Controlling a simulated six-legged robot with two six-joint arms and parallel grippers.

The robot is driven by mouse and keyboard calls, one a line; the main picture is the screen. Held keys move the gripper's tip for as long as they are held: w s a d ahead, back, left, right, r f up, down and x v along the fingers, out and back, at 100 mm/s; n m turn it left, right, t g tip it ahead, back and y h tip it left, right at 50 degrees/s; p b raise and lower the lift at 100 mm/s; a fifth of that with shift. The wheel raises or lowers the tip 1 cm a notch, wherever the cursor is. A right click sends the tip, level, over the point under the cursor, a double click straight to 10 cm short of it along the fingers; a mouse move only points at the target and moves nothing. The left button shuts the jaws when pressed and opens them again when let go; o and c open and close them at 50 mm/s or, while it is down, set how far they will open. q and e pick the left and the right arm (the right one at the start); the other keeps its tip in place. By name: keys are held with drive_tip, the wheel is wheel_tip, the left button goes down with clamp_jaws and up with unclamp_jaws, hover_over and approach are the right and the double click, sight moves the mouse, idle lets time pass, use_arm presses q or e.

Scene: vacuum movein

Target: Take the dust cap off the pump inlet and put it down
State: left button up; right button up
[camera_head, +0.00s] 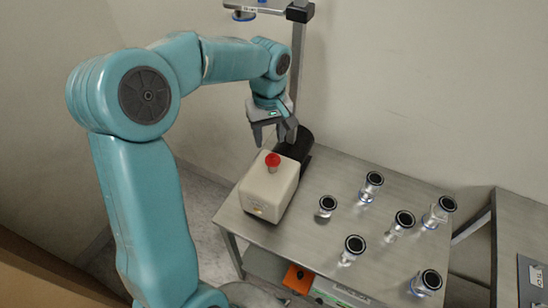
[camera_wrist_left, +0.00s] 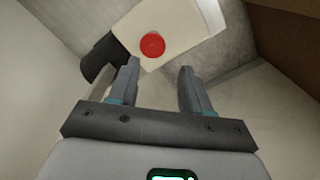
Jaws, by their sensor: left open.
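The dust cap is a small red round cap (camera_head: 272,160) on top of the cream-coloured pump (camera_head: 268,188), which stands at the left end of the metal table. My left gripper (camera_head: 274,138) is open and empty above and behind the cap, apart from it in the head view. In the left wrist view, the red cap (camera_wrist_left: 152,45) lies beyond the fingertips, between them and nearer the left finger. The left gripper (camera_wrist_left: 160,68) has its two fingers spread there. The pump body (camera_wrist_left: 180,30) shows behind the cap. My right gripper is not in view.
Several metal fittings with black rings, one of them here (camera_head: 355,245), stand on the right part of the table (camera_head: 310,225). A dark cylinder (camera_head: 298,143) adjoins the pump's back. An upright post (camera_head: 297,60) stands behind. Another table (camera_head: 520,230) is at the right.

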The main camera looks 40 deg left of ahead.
sight(273, 155)
use_arm(q)
drive_tip(key=shift+f, duration=0.85)
drive_tip(key=shift+w+d+f, duration=0.15)
drive_tip(key=shift+d+f, duration=0.05)
drive_tip(key=shift+f, duration=0.4)
drive_tip(key=f, duration=0.3)
drive_tip(key=w+f+p, duration=0.1)
drive_tip(key=f, duration=0.1)
drive_tip(key=shift+a, duration=0.25)
drive_tip(key=shift+c, duration=1.2)
clamp_jaws()
